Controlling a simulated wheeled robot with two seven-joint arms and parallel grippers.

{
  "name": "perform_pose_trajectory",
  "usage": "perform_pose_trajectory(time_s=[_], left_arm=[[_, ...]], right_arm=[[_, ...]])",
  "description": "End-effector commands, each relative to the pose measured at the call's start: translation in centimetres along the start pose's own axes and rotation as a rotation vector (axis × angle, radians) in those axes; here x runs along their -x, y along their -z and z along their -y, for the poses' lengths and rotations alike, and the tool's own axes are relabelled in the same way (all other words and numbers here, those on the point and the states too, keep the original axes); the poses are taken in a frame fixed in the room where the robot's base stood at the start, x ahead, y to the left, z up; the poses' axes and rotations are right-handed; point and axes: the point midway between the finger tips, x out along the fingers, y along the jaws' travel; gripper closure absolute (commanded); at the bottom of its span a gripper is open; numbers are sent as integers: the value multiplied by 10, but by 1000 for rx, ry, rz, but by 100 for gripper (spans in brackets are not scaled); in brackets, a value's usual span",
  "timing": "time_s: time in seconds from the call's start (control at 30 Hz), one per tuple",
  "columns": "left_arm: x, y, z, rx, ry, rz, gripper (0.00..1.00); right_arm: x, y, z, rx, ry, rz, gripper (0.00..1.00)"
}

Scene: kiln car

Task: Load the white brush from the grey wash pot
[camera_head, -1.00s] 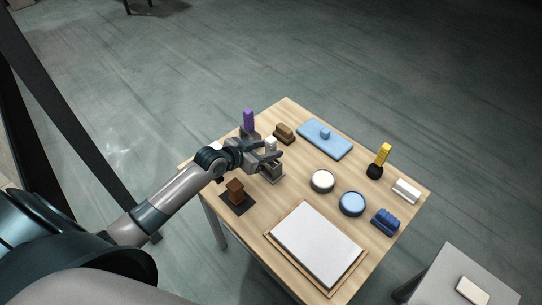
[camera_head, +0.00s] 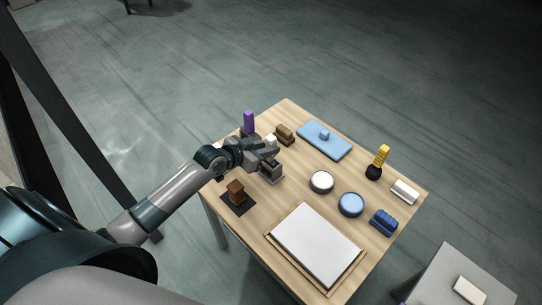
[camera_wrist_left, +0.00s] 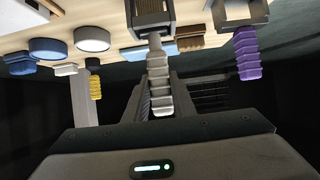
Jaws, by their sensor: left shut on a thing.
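The white brush (camera_head: 271,139) is upright between the fingers of my left gripper (camera_head: 264,148). In the left wrist view its ribbed white handle (camera_wrist_left: 158,82) sits between the two fingers, which are shut on it. The grey wash pot (camera_head: 272,173) stands on the wooden table just below and in front of the gripper. In the left wrist view the pot (camera_wrist_left: 137,18) shows at the top, with the brush's narrow neck by its rim. I cannot tell whether the brush's lower end is still inside. My right gripper is not in view.
A purple brush (camera_head: 249,120) stands close behind the gripper, and a brown block (camera_head: 285,132) beside it. A brown stamp-like piece (camera_head: 236,188) is nearer.

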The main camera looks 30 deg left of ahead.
Motion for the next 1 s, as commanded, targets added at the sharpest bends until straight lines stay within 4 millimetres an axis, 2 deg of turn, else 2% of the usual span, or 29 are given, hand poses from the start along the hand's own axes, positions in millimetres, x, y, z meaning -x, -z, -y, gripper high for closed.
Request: perform_pose_trajectory(time_s=[0.57, 1.0], left_arm=[[2, 5, 0, 0, 0, -2, 100], [11, 21, 0, 0, 0, -3, 100]], right_arm=[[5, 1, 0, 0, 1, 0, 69], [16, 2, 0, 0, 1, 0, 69]])
